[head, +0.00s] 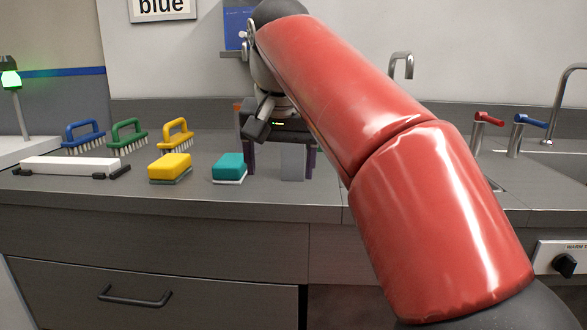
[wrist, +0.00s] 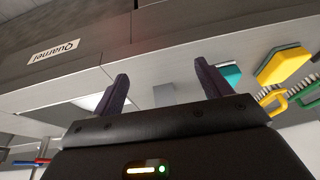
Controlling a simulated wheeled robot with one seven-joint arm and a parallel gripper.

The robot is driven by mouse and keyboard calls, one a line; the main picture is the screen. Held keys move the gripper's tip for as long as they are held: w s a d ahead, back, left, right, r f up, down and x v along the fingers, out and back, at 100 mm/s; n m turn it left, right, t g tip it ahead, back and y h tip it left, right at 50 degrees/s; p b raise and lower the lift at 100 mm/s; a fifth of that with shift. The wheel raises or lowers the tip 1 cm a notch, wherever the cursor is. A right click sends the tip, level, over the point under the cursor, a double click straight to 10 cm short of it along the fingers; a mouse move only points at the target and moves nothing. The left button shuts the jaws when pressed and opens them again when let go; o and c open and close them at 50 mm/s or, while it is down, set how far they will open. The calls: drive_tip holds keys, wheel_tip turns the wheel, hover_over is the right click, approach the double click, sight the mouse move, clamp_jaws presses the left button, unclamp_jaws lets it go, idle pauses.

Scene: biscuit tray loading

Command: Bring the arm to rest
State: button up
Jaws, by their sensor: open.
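A light grey block (head: 293,162) shows between the fingers in the head view, and also in the wrist view (wrist: 165,95). I cannot tell its exact distance from them. My red arm crosses the right half of the head view and hides part of the counter.
On the counter (head: 230,200) are a teal sponge (head: 229,167), a yellow sponge (head: 170,167), a white bar with black ends (head: 69,167), and blue (head: 84,135), green (head: 128,134) and yellow (head: 176,134) brushes. Taps (head: 521,130) and a sink stand at right.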

drive_tip(key=s+d+f, duration=1.2)
drive_tip(key=d+f, duration=0.3)
drive_tip(key=s+d+f+t, duration=0.1)
drive_tip(key=s+d+f, duration=0.1)
drive_tip(key=s+f, duration=0.6)
wheel_tip(320, 180, down, 4)
drive_tip(key=shift+d+r+n, duration=0.25)
drive_tip(key=shift+d+n, duration=0.05)
drive_tip(key=shift+n, duration=0.1)
